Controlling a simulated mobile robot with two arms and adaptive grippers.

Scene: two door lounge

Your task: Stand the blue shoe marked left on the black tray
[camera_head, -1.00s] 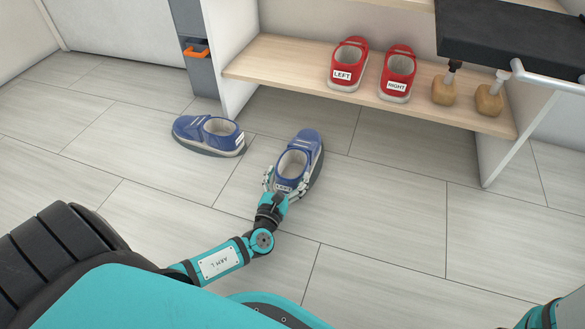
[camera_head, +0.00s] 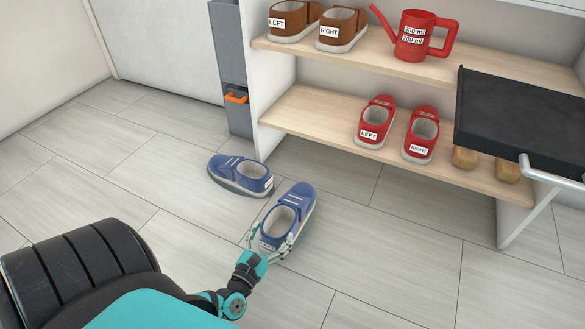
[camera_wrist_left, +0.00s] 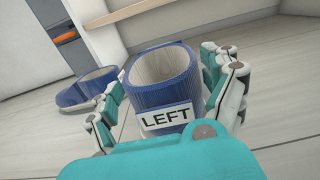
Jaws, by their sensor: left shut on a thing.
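The blue shoe marked left (camera_head: 300,203) is between the fingers of my left gripper (camera_head: 268,243), which is shut on its heel. Its toe points away from me. In the left wrist view its LEFT label (camera_wrist_left: 166,117) faces the camera, with fingers on both sides. I cannot tell how far it is above the floor. The other blue shoe (camera_head: 228,170) lies on the floor just to the left; its label is too small to read. The black tray (camera_head: 530,120) is at the right, raised above the floor, and looks empty. My right gripper is out of view.
A shelf unit has red shoes (camera_head: 377,120) on its lower board (camera_head: 315,125), and brown shoes (camera_head: 343,28) and a red watering can (camera_head: 415,38) on its upper board. A white tubular handle (camera_head: 550,172) sticks out by the tray. The floor in front is clear.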

